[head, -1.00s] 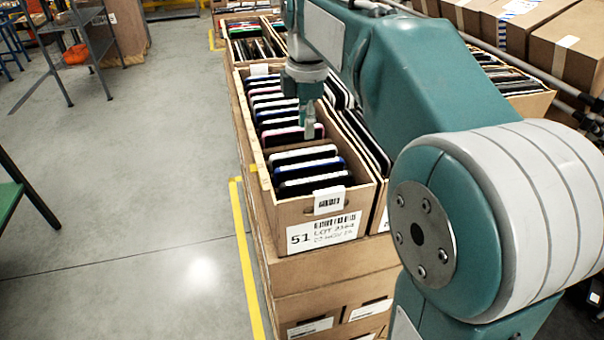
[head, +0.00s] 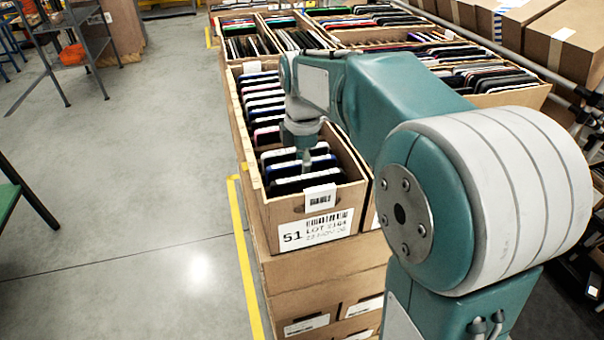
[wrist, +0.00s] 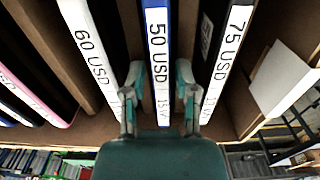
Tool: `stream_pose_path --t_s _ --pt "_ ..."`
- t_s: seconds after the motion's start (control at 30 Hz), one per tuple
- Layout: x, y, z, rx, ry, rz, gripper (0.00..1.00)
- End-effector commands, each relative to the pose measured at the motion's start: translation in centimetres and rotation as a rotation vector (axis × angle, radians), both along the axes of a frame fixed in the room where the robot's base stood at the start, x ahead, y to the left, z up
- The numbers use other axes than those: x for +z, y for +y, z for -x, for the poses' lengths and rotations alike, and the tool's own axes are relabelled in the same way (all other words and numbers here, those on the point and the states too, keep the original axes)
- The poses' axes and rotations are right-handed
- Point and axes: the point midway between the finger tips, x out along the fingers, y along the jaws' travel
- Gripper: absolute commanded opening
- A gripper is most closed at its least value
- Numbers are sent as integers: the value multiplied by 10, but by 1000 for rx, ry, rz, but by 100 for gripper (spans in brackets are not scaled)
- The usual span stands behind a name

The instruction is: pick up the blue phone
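The blue phone (wrist: 157,60) stands on edge in the front part of the carton, with a white "50 USD" label along its edge. In the head view its blue edge (head: 327,160) shows between two neighbouring phones. My gripper (wrist: 158,85) is open in the wrist view, with one finger on each side of the blue phone's labelled edge. Whether the fingers touch it cannot be told. In the head view my gripper (head: 304,160) reaches down into the carton (head: 290,238) marked 51, its fingertips mostly hidden among the phones.
A "60 USD" phone (wrist: 90,50) stands on the left and a "75 USD" phone (wrist: 228,55) on the right, both close to the fingers. The carton's front wall carries a white tag (head: 320,198). More phone-filled cartons (head: 390,38) stand behind. The floor (head: 120,200) at left is open.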

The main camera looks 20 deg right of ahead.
Motion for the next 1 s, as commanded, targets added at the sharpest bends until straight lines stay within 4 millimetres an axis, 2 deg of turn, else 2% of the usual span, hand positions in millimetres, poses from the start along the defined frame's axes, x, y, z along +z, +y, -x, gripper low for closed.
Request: stream_pose_path --t_s 0.13,0.17,0.2,0.23,0.67,0.77,1.0 --pt "0 2 0 1 0 2 39" --pt "0 2 0 1 0 2 25" --pt "0 2 0 1 0 2 7" --pt "0 2 0 1 0 2 0" --pt "6 2 -1 1 -2 1 0" --pt "19 2 -1 1 -4 1 0" --pt "70 2 -1 1 -6 2 0"
